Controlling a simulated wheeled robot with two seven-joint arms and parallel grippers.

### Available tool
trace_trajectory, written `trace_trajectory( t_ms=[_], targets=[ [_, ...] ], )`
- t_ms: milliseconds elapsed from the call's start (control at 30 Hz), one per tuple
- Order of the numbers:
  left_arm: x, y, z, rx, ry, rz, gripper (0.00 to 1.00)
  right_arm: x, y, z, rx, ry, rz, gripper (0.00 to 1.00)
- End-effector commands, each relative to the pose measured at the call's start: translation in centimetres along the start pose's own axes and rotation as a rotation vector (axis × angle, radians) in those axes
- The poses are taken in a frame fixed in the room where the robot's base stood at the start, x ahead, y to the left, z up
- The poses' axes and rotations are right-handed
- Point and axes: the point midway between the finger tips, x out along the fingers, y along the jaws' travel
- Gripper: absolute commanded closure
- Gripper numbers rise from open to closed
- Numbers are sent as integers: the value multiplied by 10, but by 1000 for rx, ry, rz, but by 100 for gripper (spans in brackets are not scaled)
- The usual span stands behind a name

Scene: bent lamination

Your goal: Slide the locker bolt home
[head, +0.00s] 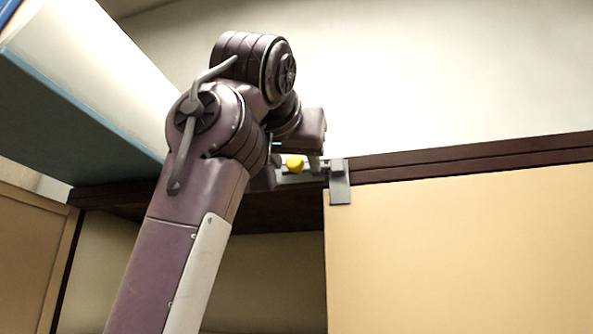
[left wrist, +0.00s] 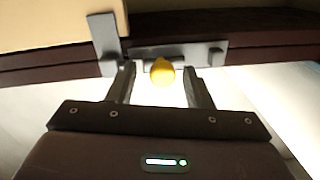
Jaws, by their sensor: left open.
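The locker bolt has a yellow knob (head: 294,164) on a grey mount fixed to the dark frame. The yellow knob (left wrist: 162,72) and the grey mount (left wrist: 205,49) also show in the left wrist view. A grey bracket (head: 340,186) sits at the upper corner of the cream door, just right of the mount; in the left wrist view the bracket (left wrist: 106,42) is to the left. My left gripper (left wrist: 159,80) is open, one finger on each side of the knob, with visible gaps. I cannot tell how far the rod reaches into the bracket. My right gripper is out of view.
The cream door (head: 460,240) fills the lower right under a dark rail (head: 470,157). A dark opening (head: 280,270) lies left of the door, behind my arm. A pale, blue-edged panel (head: 95,70) juts in at upper left.

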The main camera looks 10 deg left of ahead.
Motion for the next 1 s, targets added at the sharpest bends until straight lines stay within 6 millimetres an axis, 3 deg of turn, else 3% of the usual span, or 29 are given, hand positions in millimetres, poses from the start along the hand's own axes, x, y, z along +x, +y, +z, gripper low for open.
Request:
trace_trajectory(
  t_ms=[100,333,1000],
  targets=[
    [-23,2,4,0,3,1,54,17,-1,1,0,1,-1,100],
    [-48,3,2,1,-1,1,54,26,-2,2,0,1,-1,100],
    [-52,2,1,1,-1,0,54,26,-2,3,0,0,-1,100]
  ],
)
